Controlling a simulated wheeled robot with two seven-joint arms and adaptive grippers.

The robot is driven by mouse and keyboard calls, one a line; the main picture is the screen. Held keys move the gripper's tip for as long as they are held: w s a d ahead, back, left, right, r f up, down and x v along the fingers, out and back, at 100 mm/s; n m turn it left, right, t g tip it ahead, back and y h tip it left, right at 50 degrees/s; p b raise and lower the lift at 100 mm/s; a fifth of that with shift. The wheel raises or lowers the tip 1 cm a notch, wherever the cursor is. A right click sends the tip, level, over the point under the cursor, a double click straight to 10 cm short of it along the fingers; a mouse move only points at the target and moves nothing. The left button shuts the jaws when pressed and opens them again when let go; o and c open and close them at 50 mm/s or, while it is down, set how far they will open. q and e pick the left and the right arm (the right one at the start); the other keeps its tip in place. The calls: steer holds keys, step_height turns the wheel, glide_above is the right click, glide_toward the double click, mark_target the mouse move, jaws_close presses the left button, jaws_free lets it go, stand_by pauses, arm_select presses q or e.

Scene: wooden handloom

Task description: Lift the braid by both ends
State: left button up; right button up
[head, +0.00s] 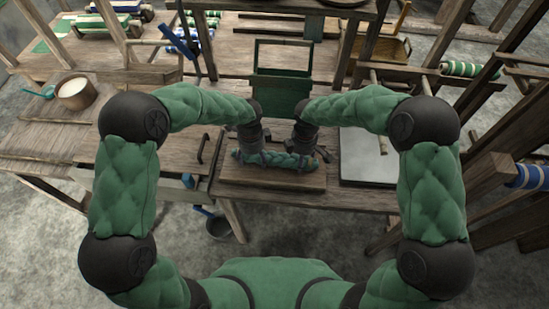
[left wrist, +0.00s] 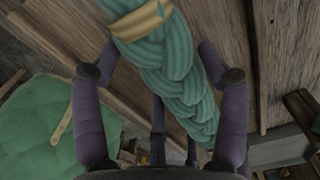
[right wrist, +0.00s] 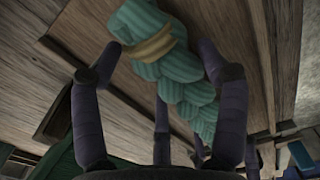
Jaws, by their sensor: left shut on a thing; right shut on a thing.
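The braid (head: 275,158) is teal and lies level along a wooden board (head: 268,180) at the table's front edge. I cannot tell whether it touches the board. My left gripper (head: 250,155) is shut on the braid's left part. In the left wrist view the braid (left wrist: 167,62) runs between the fingers, with a yellow band near the top. My right gripper (head: 299,154) is shut on the braid's right part. In the right wrist view the braid (right wrist: 180,82) passes between the fingers, with a yellow band near its end. My grippers hide parts of the braid.
A grey metal plate (head: 367,157) lies right of the board. A green panel (head: 280,97) stands behind it. A pale-filled pot (head: 75,93) and a teal ladle (head: 37,93) are on the left. Wooden posts stand at the right. A bucket (head: 219,228) is on the floor.

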arm_select(q)
steer(key=shift+r, duration=0.1)
arm_select(e)
steer(key=shift+r, duration=0.1)
